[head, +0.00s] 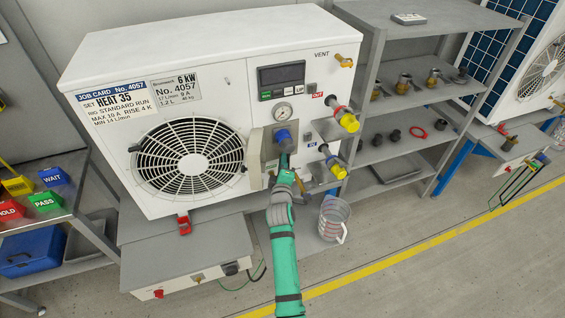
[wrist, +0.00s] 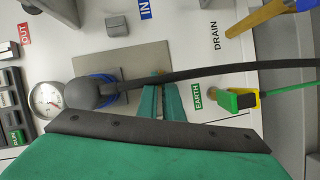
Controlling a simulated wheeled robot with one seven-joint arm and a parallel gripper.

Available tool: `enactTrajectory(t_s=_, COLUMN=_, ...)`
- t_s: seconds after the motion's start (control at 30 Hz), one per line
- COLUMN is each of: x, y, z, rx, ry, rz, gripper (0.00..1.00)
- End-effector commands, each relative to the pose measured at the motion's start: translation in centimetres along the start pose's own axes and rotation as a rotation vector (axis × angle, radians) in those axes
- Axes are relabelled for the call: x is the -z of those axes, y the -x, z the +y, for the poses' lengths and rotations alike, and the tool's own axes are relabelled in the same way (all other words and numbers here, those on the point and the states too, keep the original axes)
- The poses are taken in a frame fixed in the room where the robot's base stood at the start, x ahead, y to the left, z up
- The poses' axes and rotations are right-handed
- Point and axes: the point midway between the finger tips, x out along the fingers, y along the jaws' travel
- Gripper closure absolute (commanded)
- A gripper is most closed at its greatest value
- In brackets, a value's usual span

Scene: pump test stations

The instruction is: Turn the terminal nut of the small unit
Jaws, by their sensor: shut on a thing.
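The white 6 kW unit (head: 230,95) stands in front of me, with its fan grille at left and its fittings at right. A grey metal plate (wrist: 135,58) on its panel carries a plug with a blue ring (head: 283,137); the plug's grey body (wrist: 85,93) and black cable (wrist: 220,76) show in the wrist view. My gripper (wrist: 160,85) reaches the plate beside the plug, its green fingers passing under the cable. It is also in the head view (head: 286,160). The fingers are closed at the panel; the terminal nut between their tips is hidden.
A green and yellow clip (wrist: 240,99) sits by the EARTH label, right of my fingers. A pressure gauge (wrist: 47,98) is near the plug. Yellow-capped and blue-ringed valves (head: 348,122) stick out right of my gripper. A measuring jug (head: 333,222) stands below.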

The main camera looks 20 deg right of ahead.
Motion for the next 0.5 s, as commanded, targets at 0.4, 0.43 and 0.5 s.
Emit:
enactTrajectory(t_s=0.4, x=-0.06, y=-0.03, z=0.5, rx=0.151, ry=-0.366, rz=0.0, gripper=1.0)
enactTrajectory(t_s=0.43, x=-0.1, y=-0.03, z=0.5, rx=0.162, ry=-0.393, rz=0.0, gripper=1.0)
enactTrajectory(t_s=0.5, x=-0.12, y=-0.04, z=0.52, rx=0.188, ry=-0.455, rz=0.0, gripper=1.0)
